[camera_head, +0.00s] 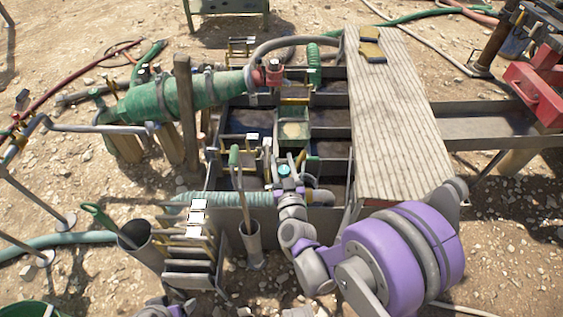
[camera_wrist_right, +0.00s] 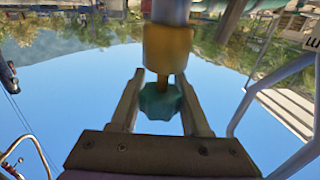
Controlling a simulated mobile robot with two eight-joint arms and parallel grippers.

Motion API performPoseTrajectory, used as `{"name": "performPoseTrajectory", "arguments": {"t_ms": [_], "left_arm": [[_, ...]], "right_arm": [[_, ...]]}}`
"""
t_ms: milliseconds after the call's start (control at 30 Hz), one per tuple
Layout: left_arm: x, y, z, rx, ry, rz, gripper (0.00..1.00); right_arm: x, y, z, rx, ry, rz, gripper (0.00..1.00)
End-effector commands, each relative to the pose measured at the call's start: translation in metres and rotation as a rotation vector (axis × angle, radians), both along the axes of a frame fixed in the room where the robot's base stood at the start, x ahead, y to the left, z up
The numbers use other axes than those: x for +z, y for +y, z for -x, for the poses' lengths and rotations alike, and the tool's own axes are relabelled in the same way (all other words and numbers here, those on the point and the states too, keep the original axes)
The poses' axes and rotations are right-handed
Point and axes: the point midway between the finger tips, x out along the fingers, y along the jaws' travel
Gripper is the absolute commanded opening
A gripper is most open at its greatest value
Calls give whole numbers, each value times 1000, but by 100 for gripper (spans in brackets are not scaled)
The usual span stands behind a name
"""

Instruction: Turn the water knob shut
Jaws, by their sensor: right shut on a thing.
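The water knob is a small teal knob (camera_wrist_right: 160,103) on a brass-coloured stem (camera_wrist_right: 167,48) in the right wrist view. The knob also shows as a teal spot (camera_head: 284,170) in the head view, at the front of the tank. My right gripper (camera_wrist_right: 160,88) has one finger on each side of the knob and is shut on it. In the head view the right gripper (camera_head: 286,178) reaches the knob from the front, and its fingers are small and partly hard to make out.
The mud tank (camera_head: 310,216) has several open compartments. A plank walkway (camera_head: 400,130) covers its right side. A green cone-shaped vessel (camera_head: 170,97) lies at the upper left. A grey tube with a tool handle (camera_head: 252,245) stands left of my right arm.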

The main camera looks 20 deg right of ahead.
Motion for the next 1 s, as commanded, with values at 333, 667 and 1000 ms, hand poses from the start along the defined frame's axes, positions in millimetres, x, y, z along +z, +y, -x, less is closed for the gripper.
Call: {"name": "performPoseTrajectory", "arguments": {"t_ms": [333, 667, 1000], "left_arm": [[-1, 0, 0, 0, 0, 0, 76], [0, 0, 0, 0, 0, 0, 76], [4, 0, 1, 0, -1, 0, 76]], "right_arm": [[-1, -2, 1, -149, 1, -2, 0], [-1, -9, 4, -426, 3, -1, 0], [0, -17, 9, -695, 3, -1, 0]]}}
